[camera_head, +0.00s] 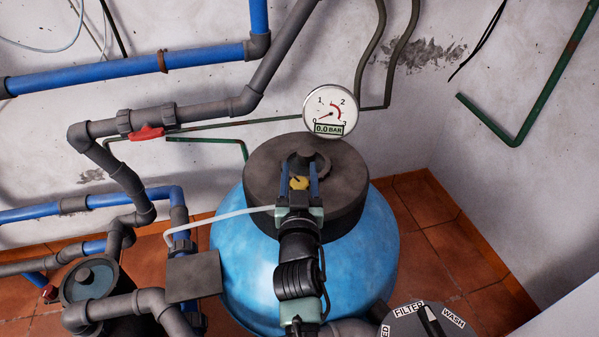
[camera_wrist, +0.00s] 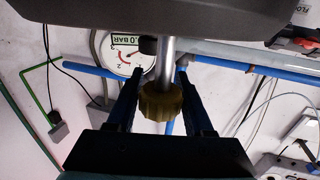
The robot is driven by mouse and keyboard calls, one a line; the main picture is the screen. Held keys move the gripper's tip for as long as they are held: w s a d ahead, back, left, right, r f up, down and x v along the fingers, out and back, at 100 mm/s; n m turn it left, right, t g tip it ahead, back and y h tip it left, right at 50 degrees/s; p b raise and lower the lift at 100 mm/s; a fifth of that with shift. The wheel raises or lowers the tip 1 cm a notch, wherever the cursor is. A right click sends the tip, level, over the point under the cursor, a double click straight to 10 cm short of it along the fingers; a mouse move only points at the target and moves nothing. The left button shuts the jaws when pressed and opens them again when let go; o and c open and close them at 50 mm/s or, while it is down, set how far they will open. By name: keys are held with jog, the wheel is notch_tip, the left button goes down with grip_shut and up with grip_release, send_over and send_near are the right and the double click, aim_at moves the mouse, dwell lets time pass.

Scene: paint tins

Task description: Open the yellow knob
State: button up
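The yellow knob (camera_head: 299,183) sits near the top of the dark cap (camera_head: 345,190) on the blue tank (camera_head: 245,260). My gripper (camera_head: 299,170) reaches over the cap with one blue finger on each side of the knob. In the wrist view the ribbed yellow knob (camera_wrist: 161,101) is at the end of a metal stem (camera_wrist: 168,60), between the fingers of my gripper (camera_wrist: 160,74). The fingers are apart, and a narrow gap shows beside the knob, clearest on the left. Contact on the right side is hard to tell.
A round pressure gauge (camera_head: 330,113) reading 0.0 BAR stands just behind the cap. Grey and blue pipes with a red valve handle (camera_head: 147,133) run at left. A filter selector dial (camera_head: 420,322) is at front right. Open floor (camera_head: 445,245) lies right of the tank.

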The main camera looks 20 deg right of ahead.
grip_shut()
jog(key=shift+w+a+r+y+p, duration=0.15)
jog(key=shift+r+y+p, duration=0.2)
jog(key=shift+p, duration=0.7)
jog(key=p, duration=0.2)
jog(key=shift+w+a+r+n+y+p, duration=0.15)
jog(key=shift+n+y+p, duration=0.1)
jog(key=shift+n+p, duration=0.15)
jog(key=shift+w+a+y+p, duration=0.15)
jog(key=shift+y+p, duration=0.15)
jog(key=shift+p, duration=0.95)
jog(key=shift+n+p, duration=0.4)
jog(key=shift+p, duration=0.85)
jog(key=shift+s+f+y+p, duration=0.25)
jog(key=shift+f+y+p, duration=0.25)
jog(key=shift+p, duration=0.35)
jog(key=shift+s+f, duration=0.1)
jog(key=shift+f, duration=0.05)
